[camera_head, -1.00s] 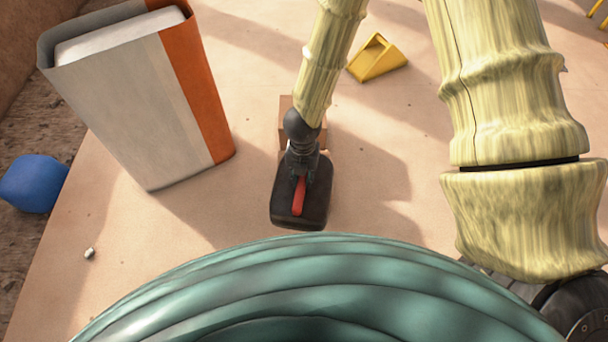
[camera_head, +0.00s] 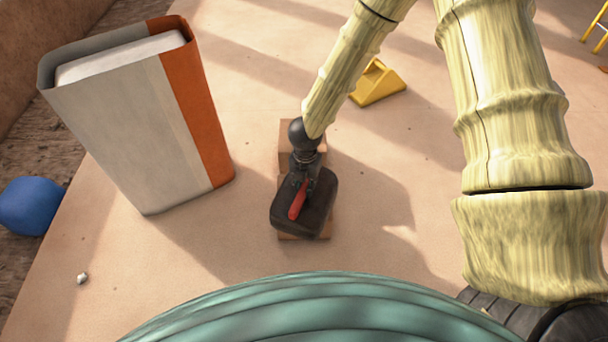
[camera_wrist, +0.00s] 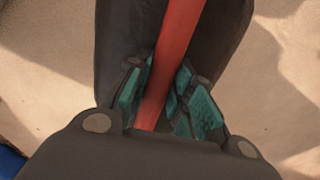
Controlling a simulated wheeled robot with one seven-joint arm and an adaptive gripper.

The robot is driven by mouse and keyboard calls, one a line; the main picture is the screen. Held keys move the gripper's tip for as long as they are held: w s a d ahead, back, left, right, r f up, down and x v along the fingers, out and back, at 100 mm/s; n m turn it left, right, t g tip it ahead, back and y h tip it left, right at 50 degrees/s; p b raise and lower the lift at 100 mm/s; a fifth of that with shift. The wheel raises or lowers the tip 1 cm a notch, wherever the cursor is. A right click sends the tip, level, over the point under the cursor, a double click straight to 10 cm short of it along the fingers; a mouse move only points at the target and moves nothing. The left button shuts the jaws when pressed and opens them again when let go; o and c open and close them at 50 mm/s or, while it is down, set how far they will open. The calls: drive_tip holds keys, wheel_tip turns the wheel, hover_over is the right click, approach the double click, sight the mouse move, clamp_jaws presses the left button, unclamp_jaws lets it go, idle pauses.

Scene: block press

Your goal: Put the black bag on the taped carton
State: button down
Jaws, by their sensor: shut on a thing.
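The black bag (camera_head: 318,212) has a red handle (camera_head: 298,200) on top. My gripper (camera_head: 305,180) is shut on this handle and points down over the bag. In the wrist view, the teal finger pads of my gripper (camera_wrist: 168,98) close around the red handle (camera_wrist: 178,45), with the dark bag (camera_wrist: 118,45) below. A brown carton (camera_head: 290,130) shows behind the bag, and brown edges show beside and in front of it. The bag hides most of the carton's near part. I cannot tell whether the bag touches it.
A tall grey and orange book-like block (camera_head: 130,130) stands to the left. A blue ball-like thing (camera_head: 32,205) is at the left edge. A yellow wedge (camera_head: 378,84) lies behind the carton to the right. The tan floor right of the bag is clear.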

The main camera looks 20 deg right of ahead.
drive_tip(key=w, duration=0.2)
drive_tip(key=w+d, duration=0.1)
drive_tip(key=w, duration=0.1)
drive_tip(key=w+b, duration=0.1)
drive_tip(key=w, duration=0.1)
drive_tip(key=shift+w+d+f, duration=0.35)
drive_tip(key=shift+f+b, duration=1.05)
drive_tip(key=shift+f, duration=0.75)
drive_tip(key=c, duration=1.3)
unclamp_jaws()
drive_tip(key=shift+o, duration=0.2)
